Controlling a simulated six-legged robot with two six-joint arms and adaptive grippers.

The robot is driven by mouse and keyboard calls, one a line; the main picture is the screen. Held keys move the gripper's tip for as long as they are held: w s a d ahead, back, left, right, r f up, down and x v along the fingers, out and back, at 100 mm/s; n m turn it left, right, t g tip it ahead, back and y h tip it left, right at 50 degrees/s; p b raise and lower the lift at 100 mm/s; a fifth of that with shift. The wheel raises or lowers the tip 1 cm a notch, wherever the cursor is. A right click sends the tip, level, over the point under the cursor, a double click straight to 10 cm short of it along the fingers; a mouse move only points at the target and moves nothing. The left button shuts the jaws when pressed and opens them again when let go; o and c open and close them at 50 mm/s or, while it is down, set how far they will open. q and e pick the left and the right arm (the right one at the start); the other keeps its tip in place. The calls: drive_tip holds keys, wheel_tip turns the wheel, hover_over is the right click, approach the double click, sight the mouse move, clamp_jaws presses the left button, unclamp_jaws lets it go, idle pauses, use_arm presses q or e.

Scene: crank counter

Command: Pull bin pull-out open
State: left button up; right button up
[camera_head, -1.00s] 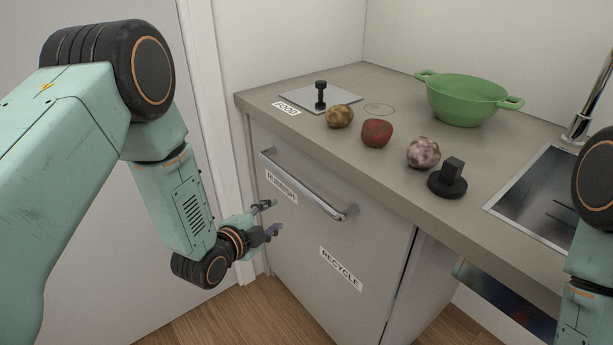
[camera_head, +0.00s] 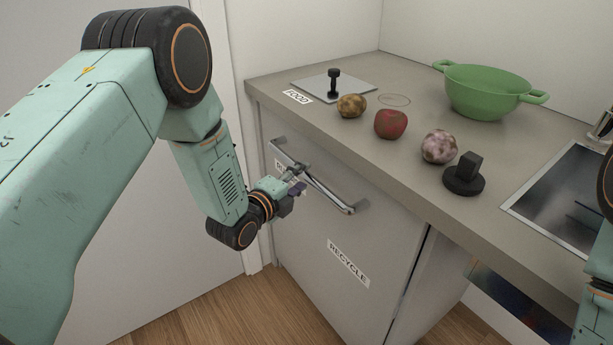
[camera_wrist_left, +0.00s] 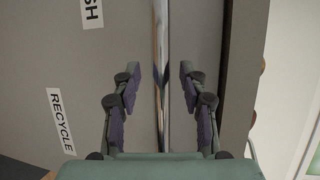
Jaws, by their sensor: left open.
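The bin pull-out (camera_head: 312,222) is a grey front panel under the counter, and it looks closed. Its long metal bar handle (camera_head: 333,198) runs along the top of the panel. My left gripper (camera_head: 300,178) is at the handle's left-middle part and hides a piece of it. In the left wrist view the handle (camera_wrist_left: 161,75) runs between the two open fingers of my left gripper (camera_wrist_left: 160,85), with a gap on each side. The fingers are not closed on it. My right gripper is out of view; only part of my right arm shows at the right edge.
The counter above holds a lid-like plate with a black knob (camera_head: 334,86), a potato (camera_head: 351,106), a red apple-like item (camera_head: 391,124), a mottled bulb (camera_head: 439,147), a black knob piece (camera_head: 464,175) and a green colander (camera_head: 487,92). A sink (camera_head: 570,200) is at right. The wooden floor before the panel is clear.

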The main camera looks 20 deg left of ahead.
sight(302, 176)
use_arm(q)
drive_tip(key=shift+x, duration=1.1)
drive_tip(key=shift+w+d+f, duration=0.1)
drive_tip(key=shift+w+d, duration=0.05)
drive_tip(key=shift+w, duration=0.25)
drive_tip(key=shift+s, duration=0.15)
drive_tip(key=c, duration=0.3)
clamp_jaws()
